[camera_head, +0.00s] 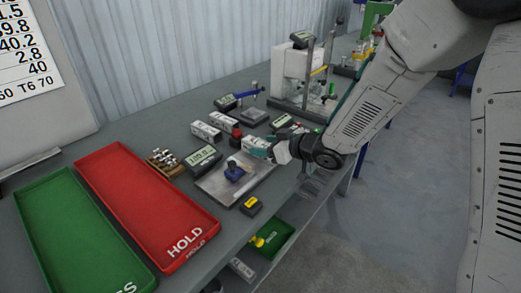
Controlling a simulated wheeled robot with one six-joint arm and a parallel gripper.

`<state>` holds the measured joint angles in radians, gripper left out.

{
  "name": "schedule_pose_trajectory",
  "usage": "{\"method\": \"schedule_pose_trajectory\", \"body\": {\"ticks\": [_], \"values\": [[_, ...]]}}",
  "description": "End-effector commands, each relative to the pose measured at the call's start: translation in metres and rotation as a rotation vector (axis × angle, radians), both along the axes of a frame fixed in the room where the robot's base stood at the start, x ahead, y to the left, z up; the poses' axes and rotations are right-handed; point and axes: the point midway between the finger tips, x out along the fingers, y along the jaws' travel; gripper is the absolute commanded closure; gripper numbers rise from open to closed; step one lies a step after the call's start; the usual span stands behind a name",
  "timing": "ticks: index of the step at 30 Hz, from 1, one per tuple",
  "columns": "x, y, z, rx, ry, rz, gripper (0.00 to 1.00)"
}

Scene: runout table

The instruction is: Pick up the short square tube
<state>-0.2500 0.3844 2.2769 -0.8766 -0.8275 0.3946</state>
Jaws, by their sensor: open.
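A pale, box-shaped piece (255,146) lies at the tip of my gripper (272,150), near the back edge of the flat metal plate (215,190). It may be the short square tube, but its ends are too small to make out. My gripper is open and reaches in from the right, with teal on its fingers; its wrist hides part of the area. I cannot tell whether the fingers touch the piece. Two similar pale pieces, one (206,131) and another (222,121), lie further left on the grey table (130,130).
A blue device (236,173) sits on the plate, with a yellow-black tape measure (250,205) in front. A display unit (203,158), a red item (236,134) and a black-grey scale (254,115) are close by. Red HOLD tray (140,205) and green tray (75,240) fill the left.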

Motion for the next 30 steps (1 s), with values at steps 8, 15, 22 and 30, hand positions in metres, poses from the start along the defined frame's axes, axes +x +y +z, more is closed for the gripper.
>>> {"method": "schedule_pose_trajectory", "body": {"ticks": [8,15,22,30], "values": [[0.0,0.0,0.0,0.0,0.0,-0.001,0.69],[0.0,0.0,0.001,0.0,0.0,-0.001,0.94],[0.0,0.002,0.008,0.001,-0.002,0.002,0.94],[-0.009,0.005,0.038,-0.001,-0.001,0.018,0.94]]}}
